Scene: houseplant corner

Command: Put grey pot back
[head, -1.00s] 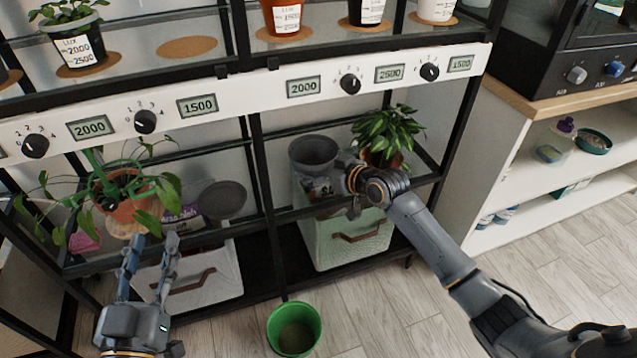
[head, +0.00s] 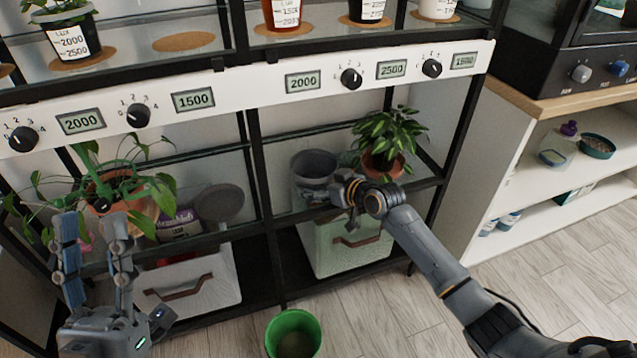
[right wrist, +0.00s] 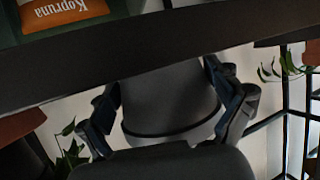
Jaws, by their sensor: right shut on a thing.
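The grey pot (head: 316,168) is in the lower middle bay of the shelf unit, upright in the head view. My right gripper (head: 343,190) reaches in at its right side. In the right wrist view the grey pot (right wrist: 170,98) sits between the two fingers (right wrist: 172,108), which are shut on it. I cannot tell whether its base touches the shelf.
A leafy plant (head: 386,140) in a terracotta pot stands close right of the grey pot. A green bucket (head: 293,338) stands on the floor. An orange Kopruna bag (right wrist: 62,12) shows in the wrist view.

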